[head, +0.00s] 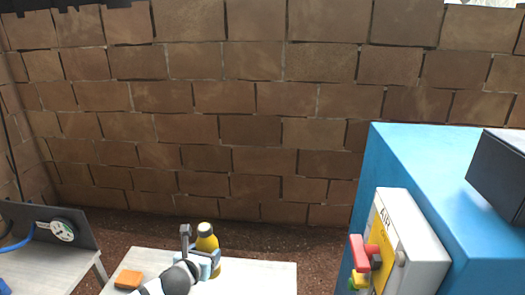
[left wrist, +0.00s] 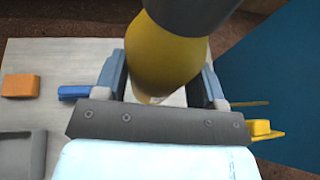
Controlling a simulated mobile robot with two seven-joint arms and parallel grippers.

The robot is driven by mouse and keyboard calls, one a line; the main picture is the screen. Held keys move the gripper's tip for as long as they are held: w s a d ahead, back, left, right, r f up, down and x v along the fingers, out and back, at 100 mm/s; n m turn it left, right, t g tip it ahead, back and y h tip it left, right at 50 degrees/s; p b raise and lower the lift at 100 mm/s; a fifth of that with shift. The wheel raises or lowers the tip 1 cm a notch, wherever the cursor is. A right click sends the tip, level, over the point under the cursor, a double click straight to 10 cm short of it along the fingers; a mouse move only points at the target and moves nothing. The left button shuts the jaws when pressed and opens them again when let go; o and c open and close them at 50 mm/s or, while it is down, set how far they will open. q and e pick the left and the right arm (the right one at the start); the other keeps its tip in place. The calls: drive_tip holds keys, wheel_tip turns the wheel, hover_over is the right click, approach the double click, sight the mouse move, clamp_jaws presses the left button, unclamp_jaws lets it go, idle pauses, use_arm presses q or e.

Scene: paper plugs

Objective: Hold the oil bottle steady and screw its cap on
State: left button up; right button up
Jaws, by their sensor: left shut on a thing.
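A separate cap cannot be made out, and I cannot tell whether the yellow top is the cap. My right gripper is not in view.
An orange block (head: 129,279) lies on the white table (head: 262,278), left of the bottle. A blue cabinet (head: 400,160) with a white box (head: 415,240) and red handle stands at the right. A panel with a blue hose (head: 45,231) stands far left.

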use_arm(q)
drive_tip(key=s+a+r+p, duration=0.1)
drive_tip(key=s+r+p, duration=0.4)
drive_tip(key=r+p, duration=0.6)
drive_tip(key=s+a+r+n+y+p, duration=0.1)
drive_tip(key=s+r+p, duration=0.5)
drive_tip(key=r+p, duration=0.5)
drive_tip(key=s+a+r+n+y+p, duration=0.1)
drive_tip(key=s+r+p, duration=0.5)
drive_tip(key=r, duration=1.2)
drive_tip(key=p, duration=0.4)
drive_tip(key=shift+a+r+p, duration=0.35)
drive_tip(key=shift+a+p, duration=0.05)
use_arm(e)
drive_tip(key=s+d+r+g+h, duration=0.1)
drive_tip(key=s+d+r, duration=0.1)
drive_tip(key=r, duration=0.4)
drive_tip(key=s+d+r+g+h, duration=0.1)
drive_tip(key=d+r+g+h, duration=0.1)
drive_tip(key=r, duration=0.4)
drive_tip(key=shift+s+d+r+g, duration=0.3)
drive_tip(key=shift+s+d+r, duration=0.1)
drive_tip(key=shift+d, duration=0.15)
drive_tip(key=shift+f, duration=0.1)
use_arm(q)
drive_tip(key=shift+d, duration=0.1)
